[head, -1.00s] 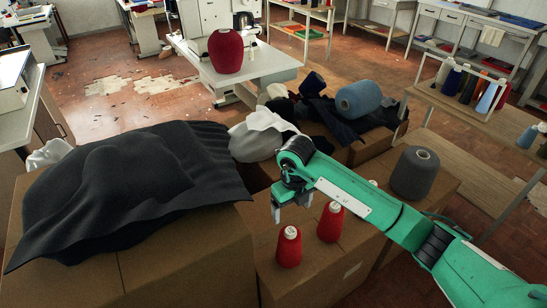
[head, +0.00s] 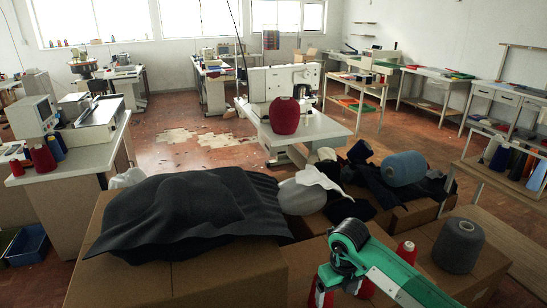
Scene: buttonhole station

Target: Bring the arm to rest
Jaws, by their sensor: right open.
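My right arm comes in from the lower right, green with a black wrist. Its gripper (head: 335,288) hangs down at the bottom edge of the head view, open, with nothing seen between its fingers. It is above or in front of red thread cones on a cardboard box; I cannot tell the exact gap. One red cone (head: 317,297) is partly cut off by the frame and the gripper. Another red cone (head: 406,250) shows behind the arm. My left gripper is not in view.
A dark grey cloth (head: 190,210) drapes over boxes at left. A grey cone (head: 458,246) stands right of my arm. A blue cone (head: 404,168) lies on dark fabric behind. A sewing table (head: 300,126) with a large red cone (head: 285,115) stands beyond. Open floor lies at left centre.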

